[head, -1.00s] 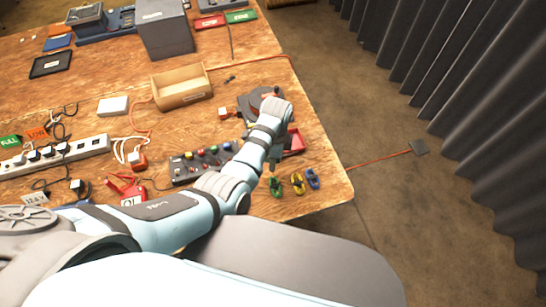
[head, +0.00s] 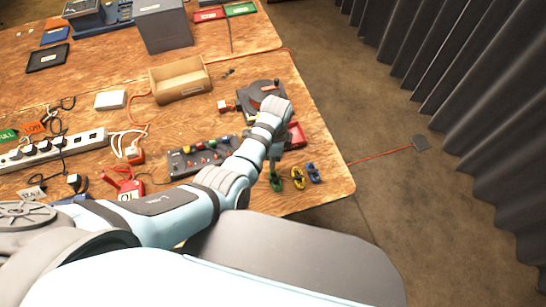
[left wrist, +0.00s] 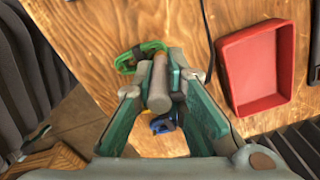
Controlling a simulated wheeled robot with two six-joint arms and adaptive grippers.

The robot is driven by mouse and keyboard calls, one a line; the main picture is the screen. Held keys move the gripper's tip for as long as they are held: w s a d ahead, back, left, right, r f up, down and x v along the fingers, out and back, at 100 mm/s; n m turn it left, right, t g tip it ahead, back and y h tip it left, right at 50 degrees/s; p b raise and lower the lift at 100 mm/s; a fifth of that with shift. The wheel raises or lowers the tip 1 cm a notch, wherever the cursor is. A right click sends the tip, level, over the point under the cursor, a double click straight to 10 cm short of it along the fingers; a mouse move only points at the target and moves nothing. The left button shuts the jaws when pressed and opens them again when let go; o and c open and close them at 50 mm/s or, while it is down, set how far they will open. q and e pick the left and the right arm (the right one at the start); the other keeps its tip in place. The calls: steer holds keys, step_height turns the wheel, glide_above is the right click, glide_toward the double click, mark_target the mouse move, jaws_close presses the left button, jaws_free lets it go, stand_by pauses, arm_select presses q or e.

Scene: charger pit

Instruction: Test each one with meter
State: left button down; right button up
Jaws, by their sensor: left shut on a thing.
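A green looped item (head: 275,182), a yellow one (head: 298,179) and a blue one (head: 313,173) lie in a row near the table's right front corner. My left gripper (head: 275,166) points down at the green item. The blue item (left wrist: 163,123) shows behind the fingers. A red device with leads (head: 127,182), perhaps the meter, lies by a card reading "OL" (head: 130,195). My right gripper is not in view.
A shallow red tray (head: 295,134) lies just beyond my gripper. A dark board with coloured knobs (head: 190,160) is left of my forearm. The table ends at right.

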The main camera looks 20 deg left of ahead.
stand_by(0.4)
arm_select(q)
steer(key=shift+p, duration=0.3)
stand_by(0.3)
steer(key=shift+f, duration=0.7)
stand_by(0.6)
stand_by(0.6)
steer(key=shift+f, duration=0.3)
stand_by(0.5)
